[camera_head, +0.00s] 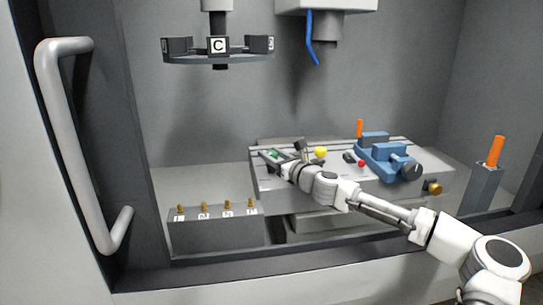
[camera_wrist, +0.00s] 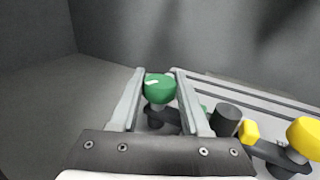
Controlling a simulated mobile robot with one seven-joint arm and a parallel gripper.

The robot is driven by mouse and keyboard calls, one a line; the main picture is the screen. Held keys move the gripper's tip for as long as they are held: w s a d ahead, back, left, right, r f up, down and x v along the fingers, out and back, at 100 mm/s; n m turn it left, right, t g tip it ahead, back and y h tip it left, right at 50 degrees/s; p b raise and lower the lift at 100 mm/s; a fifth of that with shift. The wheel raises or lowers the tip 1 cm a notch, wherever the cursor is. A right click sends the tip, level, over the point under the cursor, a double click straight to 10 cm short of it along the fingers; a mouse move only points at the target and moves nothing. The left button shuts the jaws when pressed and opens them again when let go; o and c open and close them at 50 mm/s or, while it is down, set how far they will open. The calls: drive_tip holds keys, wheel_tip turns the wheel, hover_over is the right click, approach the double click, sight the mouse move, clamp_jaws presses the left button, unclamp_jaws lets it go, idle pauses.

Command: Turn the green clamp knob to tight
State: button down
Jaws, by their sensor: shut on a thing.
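The green clamp knob (camera_wrist: 159,90) stands between the two fingers of my gripper (camera_wrist: 158,84) in the wrist view. It is round with a white mark on its top, above a dark clamp arm. My gripper is shut on it. In the head view the green knob (camera_head: 273,154) is small and partly hidden by my gripper (camera_head: 277,160), at the left end of the slotted table (camera_head: 270,200). I cannot read from the mark whether the knob is tight or loose.
A yellow knob (camera_wrist: 306,137) and a dark cylinder (camera_wrist: 227,119) stand to the right. A blue vise (camera_head: 385,160) sits at the table's right. A grey block (camera_head: 215,232) with several brass pieces is front left. A tool carousel (camera_head: 218,58) hangs above.

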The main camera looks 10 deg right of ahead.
drive_tip(key=shift+a+f+h, duration=0.1)
drive_tip(key=shift+f+h, duration=0.05)
drive_tip(key=shift+h, duration=0.15)
drive_tip(key=m+t+h+b, duration=0.1)
drive_tip(key=m+h+b, duration=0.1)
drive_tip(key=h, duration=0.1)
drive_tip(key=shift+m+h, duration=0.3)
drive_tip(key=shift+m, duration=0.1)
drive_tip(key=shift+m+h+b, duration=0.55)
drive_tip(key=shift+m+h, duration=0.5)
drive_tip(key=shift+h, duration=0.6)
drive_tip(key=shift+m+h+b, duration=0.55)
drive_tip(key=shift+m+h, duration=0.5)
drive_tip(key=shift+h, duration=0.6)
drive_tip(key=shift+c, duration=1.8)
unclamp_jaws()
drive_tip(key=s+a+p, duration=0.2)
drive_tip(key=s+a, duration=0.1)
drive_tip(key=s, duration=1.4)
drive_tip(key=shift+a, duration=0.15)
